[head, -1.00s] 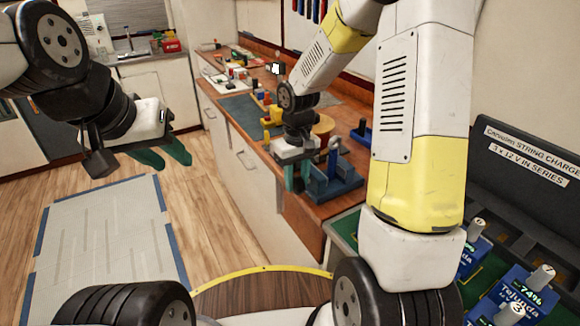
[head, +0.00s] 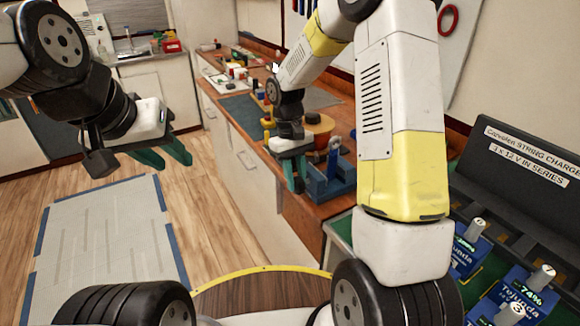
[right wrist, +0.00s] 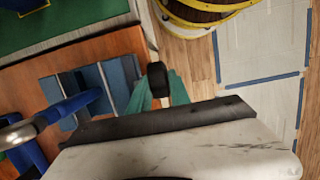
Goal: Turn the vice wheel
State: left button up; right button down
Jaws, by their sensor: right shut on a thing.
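The blue vice (head: 335,184) stands at the front edge of the wooden bench in the head view, and its ribbed blue body (right wrist: 88,88) shows in the right wrist view. My right gripper (head: 297,178) is at the vice's left side, pointing down. In the right wrist view its green fingers (right wrist: 157,92) are shut on a black knob-like part, the vice wheel (right wrist: 157,78), beside the bench edge. Most of the wheel is hidden by the fingers. My left gripper (head: 166,156) is open and empty above the floor, away from the bench.
A round wooden-coloured spool (head: 318,128) and a yellow item (head: 268,126) stand behind the vice on the bench (head: 335,207). A charger with blue batteries (head: 468,248) is at right. Floor at left (head: 100,235) is clear.

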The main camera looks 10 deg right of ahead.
jog(key=g, duration=0.2)
jog(key=g+h, duration=0.1)
jog(key=g, duration=0.1)
jog(key=shift+w+a+f+h, duration=0.2)
jog(key=shift+w+h, duration=0.1)
jog(key=shift+w, duration=0.1)
jog(key=shift+w+f+g+h, duration=0.15)
jog(key=shift+g+h, duration=0.35)
jog(key=shift+g, duration=0.8)
jog(key=c, duration=1.5)
grip_release()
